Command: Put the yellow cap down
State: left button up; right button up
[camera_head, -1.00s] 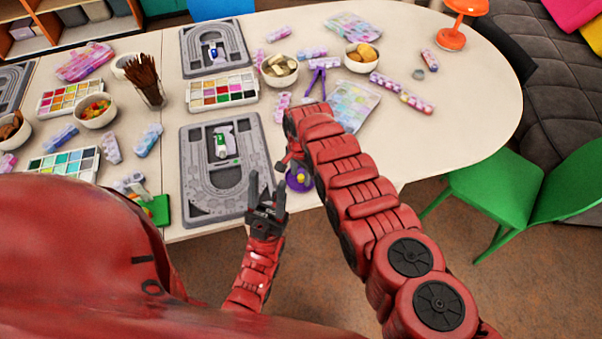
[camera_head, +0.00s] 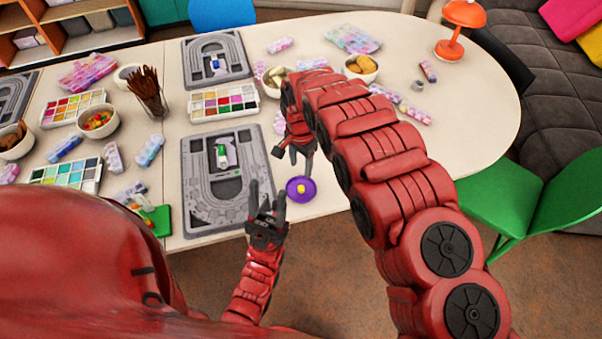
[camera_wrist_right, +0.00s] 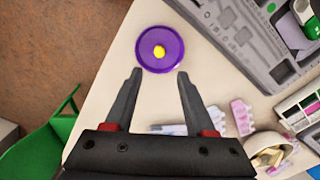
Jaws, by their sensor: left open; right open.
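The yellow cap (camera_head: 301,188) is small and round and lies in a shallow purple dish (camera_head: 292,196) near the table's front edge. In the right wrist view the cap (camera_wrist_right: 159,51) sits near the middle of the dish (camera_wrist_right: 143,60). My right gripper (camera_head: 301,163) is open and empty, just behind the dish in the head view. In the right wrist view its two fingertips (camera_wrist_right: 159,74) are apart at the dish's near rim, with the cap beyond them. My left gripper (camera_head: 268,194) is open and empty, near the front right corner of the closer grey bead board (camera_head: 205,218).
A green-and-white bottle (camera_head: 222,156) lies on the closer board. A paint palette (camera_head: 225,101), a second bead board (camera_head: 238,50) and a bowl of beads (camera_head: 99,120) stand farther back. The table right of the dish is clear. A green chair (camera_head: 520,190) stands at the right.

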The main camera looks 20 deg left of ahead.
jog(key=shift+r, duration=0.95)
